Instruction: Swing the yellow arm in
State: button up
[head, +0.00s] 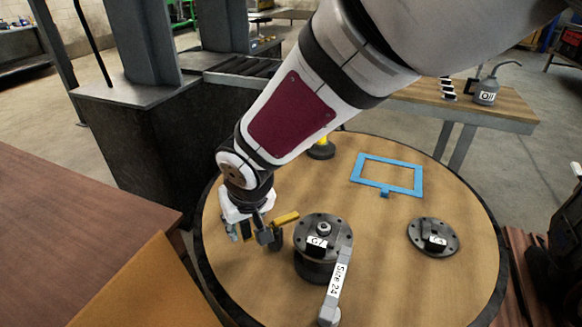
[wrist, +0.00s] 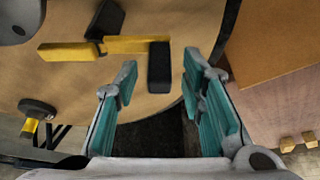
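The yellow arm (head: 285,218) is near the left side of the round wooden table, left of the flanged part marked G7 (head: 322,238). My gripper (head: 252,235) is beside it, pointing down, and partly hides it. In the wrist view the yellow arm (wrist: 138,45) runs across the upper left, with a dark block (wrist: 158,66) at its right end. My gripper (wrist: 160,78) is open there, its teal pads wide apart. The dark block shows between the fingertips in the picture, with a gap on both sides. I cannot tell the depth between them.
A grey wrench marked Size 24 (head: 336,288) is against the G7 part. A blue frame (head: 417,175) and another flanged disc (head: 433,237) are on the round table (head: 385,285). A dark bench (head: 150,135) and a brown table (head: 60,225) flank the left side.

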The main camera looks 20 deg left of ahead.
grip_shut()
jog(key=shift+a+f+b, duration=0.1)
jog(key=shift+b, duration=0.35)
jog(key=shift+w+a+m+t+h+b, duration=0.3)
jog(key=shift+w+m+h+b, duration=0.45)
jog(key=shift+m+b, duration=0.7)
jog(key=shift+w+a+m+t+h+b, duration=0.2)
jog(key=shift+w+m+h+b, duration=0.55)
jog(key=shift+m, duration=1.2)
jog(key=shift+w+a+m+t+h+b, duration=0.2)
jog(key=shift+w+a+m+h+b, duration=0.2)
jog(key=shift+w+m+b, duration=0.9)
jog(key=shift+s+m, duration=0.2)
jog(key=shift+m, duration=0.2)
